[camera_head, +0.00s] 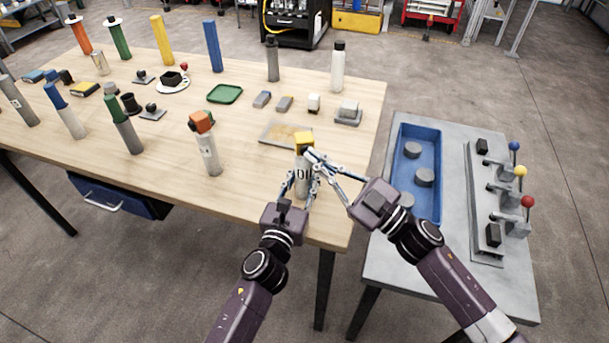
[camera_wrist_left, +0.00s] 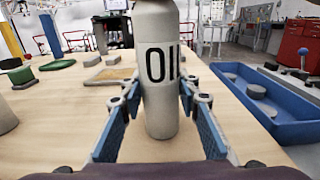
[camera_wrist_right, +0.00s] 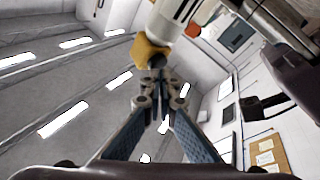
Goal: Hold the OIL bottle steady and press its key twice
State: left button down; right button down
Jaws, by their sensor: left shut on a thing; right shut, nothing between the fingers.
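The OIL bottle (camera_head: 302,163) stands upright near the table's front right corner. It is a grey-white cylinder with black lettering, and its yellow key (camera_head: 303,141) is on top. In the left wrist view the bottle (camera_wrist_left: 160,75) stands between the blue finger pads, its top out of frame. My left gripper (camera_head: 302,182) is shut on the bottle's body from the front. My right gripper (camera_head: 311,154) is shut and empty, its fingertips close beside the yellow key. In the right wrist view the key (camera_wrist_right: 150,52) is just beyond the joined tips; I cannot tell whether they touch.
A flat tan board (camera_head: 285,134) lies just behind the bottle. A white bottle with an orange top (camera_head: 206,150) stands to the left. To the right, a grey side table (camera_head: 455,240) holds a blue tray (camera_head: 435,160) and levers with coloured knobs (camera_head: 520,171).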

jog(key=shift+w, duration=0.45)
pick_arm(q)
jog(key=shift+d, duration=0.1)
dwell(0.4)
pick_arm(e)
jog(key=shift+s, duration=0.4)
jog(key=s+d, duration=0.1)
jog(key=s, duration=0.5)
dwell(0.4)
dwell(1.0)
